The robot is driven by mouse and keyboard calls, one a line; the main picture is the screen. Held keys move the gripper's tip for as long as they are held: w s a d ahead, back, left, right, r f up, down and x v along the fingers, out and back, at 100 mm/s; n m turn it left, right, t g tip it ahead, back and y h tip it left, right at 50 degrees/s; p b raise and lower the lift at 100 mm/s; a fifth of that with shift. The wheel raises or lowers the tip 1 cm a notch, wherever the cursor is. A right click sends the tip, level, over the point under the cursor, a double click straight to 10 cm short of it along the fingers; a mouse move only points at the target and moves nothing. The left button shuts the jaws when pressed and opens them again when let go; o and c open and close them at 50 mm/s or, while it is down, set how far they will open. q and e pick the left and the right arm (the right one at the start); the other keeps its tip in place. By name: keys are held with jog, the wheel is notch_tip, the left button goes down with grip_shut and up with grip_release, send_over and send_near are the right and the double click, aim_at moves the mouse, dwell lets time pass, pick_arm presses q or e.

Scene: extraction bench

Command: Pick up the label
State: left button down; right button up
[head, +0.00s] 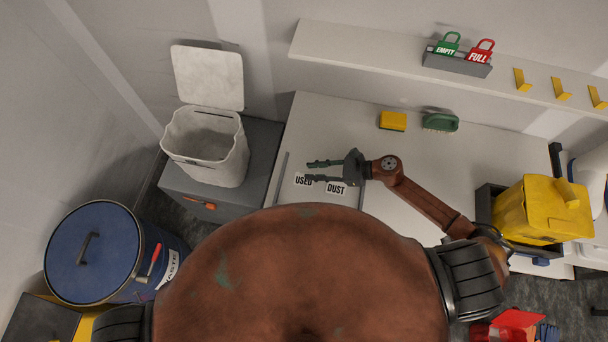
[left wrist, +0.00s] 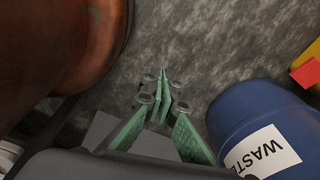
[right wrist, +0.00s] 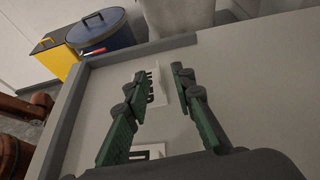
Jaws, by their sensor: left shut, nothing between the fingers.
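Two white labels lie flat on the pale bench (head: 270,200), one reading USED (head: 303,185) and one reading DUST (head: 337,193). My right gripper (head: 309,170) is open and empty above them, its fingers pointing left and partly covering the USED label. In the right wrist view the open fingers (right wrist: 159,70) are on either side of a label (right wrist: 158,90), with its lettering partly hidden behind the left finger. The other label (right wrist: 151,152) lies nearer the camera. My left gripper (left wrist: 163,74) is shut and empty above the dark floor, near the blue waste drum (left wrist: 262,125).
A shelf holds a green EMPTY tag (head: 447,43) and a red FULL tag (head: 481,51) in a holder. A yellow sponge (head: 393,121) and green brush (head: 440,122) lie at the bench's back. A lidded white bin (head: 206,148) stands left; a yellow container (head: 535,211) stands right.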

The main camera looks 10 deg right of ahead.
jog(key=shift+x, duration=0.95)
pick_arm(q)
jog(key=shift+w+r, duration=0.2)
jog(key=shift+w, duration=0.3)
pick_arm(e)
grip_shut()
pick_arm(q)
jog(key=shift+s, duration=0.1)
